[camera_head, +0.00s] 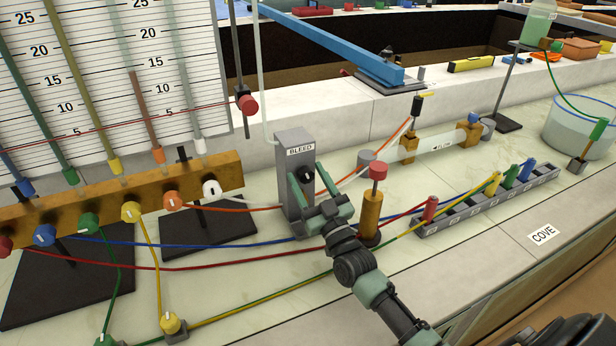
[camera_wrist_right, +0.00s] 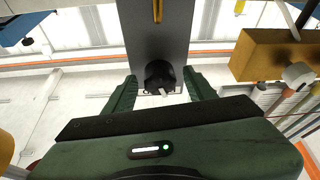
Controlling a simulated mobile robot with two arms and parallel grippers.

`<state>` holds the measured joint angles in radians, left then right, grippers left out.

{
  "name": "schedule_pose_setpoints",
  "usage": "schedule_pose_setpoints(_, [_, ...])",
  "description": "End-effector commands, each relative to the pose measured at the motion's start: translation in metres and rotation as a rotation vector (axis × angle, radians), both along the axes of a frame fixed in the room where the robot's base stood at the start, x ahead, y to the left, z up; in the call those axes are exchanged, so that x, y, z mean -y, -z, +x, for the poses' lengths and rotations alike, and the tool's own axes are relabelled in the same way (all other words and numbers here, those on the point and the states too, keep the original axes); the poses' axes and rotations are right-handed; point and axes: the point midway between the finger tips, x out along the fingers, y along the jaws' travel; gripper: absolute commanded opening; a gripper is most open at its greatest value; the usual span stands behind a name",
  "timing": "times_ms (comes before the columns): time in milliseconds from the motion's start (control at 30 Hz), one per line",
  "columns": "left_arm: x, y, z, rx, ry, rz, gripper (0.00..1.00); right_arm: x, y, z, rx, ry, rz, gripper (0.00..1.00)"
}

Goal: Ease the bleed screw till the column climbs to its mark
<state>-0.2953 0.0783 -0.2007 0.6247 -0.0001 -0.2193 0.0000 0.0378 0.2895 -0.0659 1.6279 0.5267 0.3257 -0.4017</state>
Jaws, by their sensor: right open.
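The grey block labelled BLEED (camera_head: 295,165) stands upright on the bench, with a black bleed screw (camera_head: 307,175) on its front. My right gripper (camera_head: 311,182) is open at the block, its green fingers on either side of the screw. In the right wrist view the screw (camera_wrist_right: 160,75) sits between the open fingers (camera_wrist_right: 160,88), with visible gaps; its pale pointer faces down-right. The orange column (camera_head: 139,95) stands before the numbered scale (camera_head: 120,45), among several coloured columns. A red line runs across the tubes to a red clamp (camera_head: 247,104). My left gripper is not in view.
A brass manifold (camera_head: 95,207) with coloured knobs lies left of the block. A red-topped brass post (camera_head: 371,205) stands close right of my gripper. Coloured hoses cross the bench. A grey socket strip (camera_head: 470,212) and a water tank (camera_head: 570,135) are farther right.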

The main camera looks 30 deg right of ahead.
Motion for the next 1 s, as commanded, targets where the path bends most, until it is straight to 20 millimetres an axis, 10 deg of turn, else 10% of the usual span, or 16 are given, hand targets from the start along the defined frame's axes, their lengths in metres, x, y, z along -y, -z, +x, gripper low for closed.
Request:
schedule_pose_setpoints(267, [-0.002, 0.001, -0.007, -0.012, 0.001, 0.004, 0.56, 0.000, 0.000, 0.001, -0.001, -0.001, 0.000, 0.56])
schedule_pose_setpoints(467, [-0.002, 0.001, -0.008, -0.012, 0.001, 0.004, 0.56, 0.000, 0.000, 0.001, -0.001, -0.001, 0.000, 0.00])
schedule_pose_setpoints(1000, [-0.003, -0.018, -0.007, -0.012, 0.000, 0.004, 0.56, 0.000, 0.000, 0.001, 0.018, 0.000, 0.352, 0.00])
